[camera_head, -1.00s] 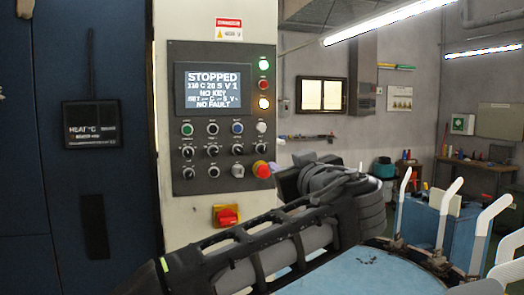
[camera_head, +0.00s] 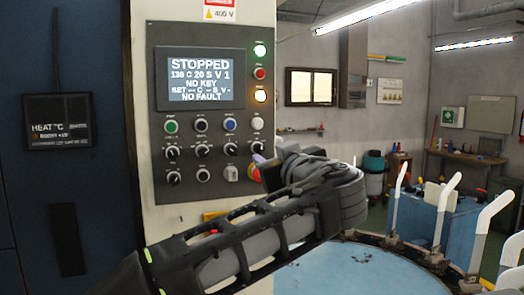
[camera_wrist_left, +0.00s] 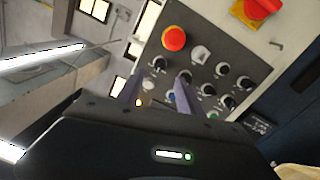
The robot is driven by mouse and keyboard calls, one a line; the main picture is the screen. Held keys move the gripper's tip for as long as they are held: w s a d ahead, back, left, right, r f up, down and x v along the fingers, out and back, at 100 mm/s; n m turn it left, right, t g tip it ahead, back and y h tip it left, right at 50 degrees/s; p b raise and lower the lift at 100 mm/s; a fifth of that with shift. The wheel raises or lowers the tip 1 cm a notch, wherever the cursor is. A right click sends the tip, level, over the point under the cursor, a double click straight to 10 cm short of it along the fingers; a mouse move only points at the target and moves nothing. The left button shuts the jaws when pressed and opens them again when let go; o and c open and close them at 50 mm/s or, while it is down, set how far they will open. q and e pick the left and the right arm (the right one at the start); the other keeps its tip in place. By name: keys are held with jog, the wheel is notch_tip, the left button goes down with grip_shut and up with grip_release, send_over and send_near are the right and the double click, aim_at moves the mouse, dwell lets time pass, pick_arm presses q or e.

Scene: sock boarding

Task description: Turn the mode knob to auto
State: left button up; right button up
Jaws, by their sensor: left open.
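The dark control panel (camera_head: 212,120) on the white post has several black knobs in rows below its screen; their labels are too small to read, so I cannot tell which is the mode knob. My left gripper (camera_head: 262,160) is at the panel's right edge, beside the right-end black knob (camera_head: 258,148) of the upper knob row. In the left wrist view, my gripper's two fingers (camera_wrist_left: 156,82) are apart, and that knob (camera_wrist_left: 158,64) shows between and just beyond the tips, with contact not clear. Nothing is held. My right gripper is out of view.
The screen (camera_head: 199,78) reads STOPPED, NO KEY, NO FAULT. A red mushroom button (camera_wrist_left: 174,38) and a white switch (camera_wrist_left: 201,54) sit close to the fingers. A round blue table (camera_head: 355,272) with white upright forms stands at right.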

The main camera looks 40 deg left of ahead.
aim_at(261, 150)
pick_arm(q)
jog(key=p+x, duration=0.2)
jog(key=x, duration=0.4)
jog(key=shift+w+a+r+p, duration=0.2)
jog(key=shift+a+p, duration=0.1)
jog(key=shift+p, duration=0.1)
jog(key=shift+w+a+f, duration=0.15)
jog(key=shift+w+a, duration=0.05)
jog(key=shift+c, duration=0.4)
grip_shut()
